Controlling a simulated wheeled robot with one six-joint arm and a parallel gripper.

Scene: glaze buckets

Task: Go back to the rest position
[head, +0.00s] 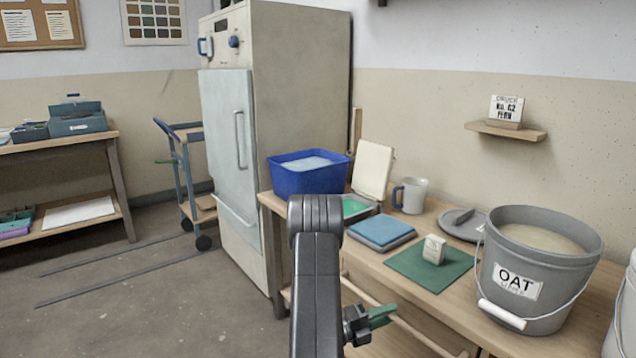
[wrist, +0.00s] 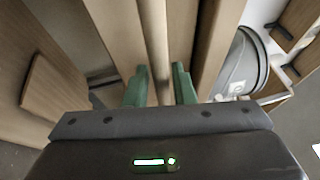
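My gripper (head: 381,316) is in front of the work table, low by its front edge, next to a wooden rail (head: 415,335) that runs along the table. In the wrist view my gripper (wrist: 160,84) shows two green fingers set apart. The wooden rail (wrist: 156,45) passes through the gap between them in the picture; I cannot tell whether they touch it. No loose object shows between the fingers. In the head view my arm rises in the middle and hides part of the table front.
On the table (head: 455,318) stand a blue tub (head: 308,181), a mug (head: 411,196), a green mat (head: 425,268) with a small pale block (head: 434,250), a grey lid (head: 462,224) and a grey OAT bucket (head: 540,285). A kiln-like cabinet (head: 228,140) stands behind.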

